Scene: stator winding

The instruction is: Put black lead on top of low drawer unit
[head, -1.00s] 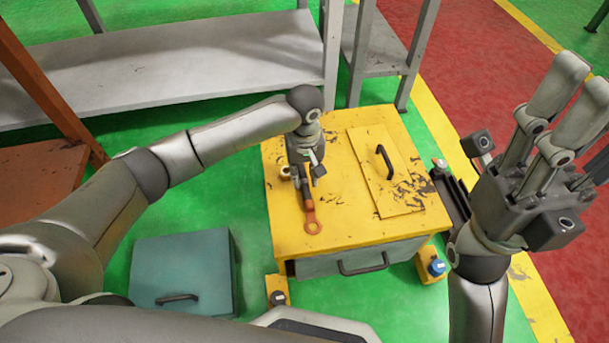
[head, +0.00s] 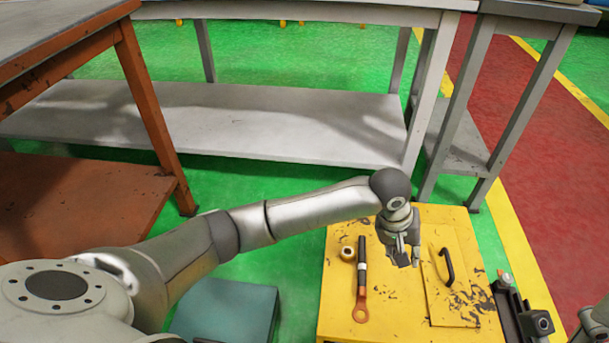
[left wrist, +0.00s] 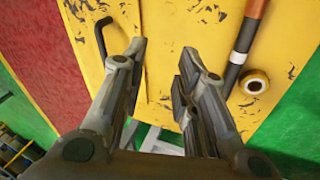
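The black lead (head: 361,285), a black rod with a white band and an orange ring end, lies flat on top of the yellow low drawer unit (head: 395,315). In the left wrist view it shows at the upper right (left wrist: 238,55). My left gripper (head: 406,255) is over the unit, to the right of the lead and apart from it. Its fingers (left wrist: 160,58) are spread with nothing between them. Part of my right gripper (head: 594,322) shows at the lower right edge; most of it is cut off.
The unit's top has a panel with a black handle (head: 446,266). A teal box (head: 228,312) stands on the floor to the left. A grey shelf (head: 270,120) is behind, an orange table (head: 80,200) at left.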

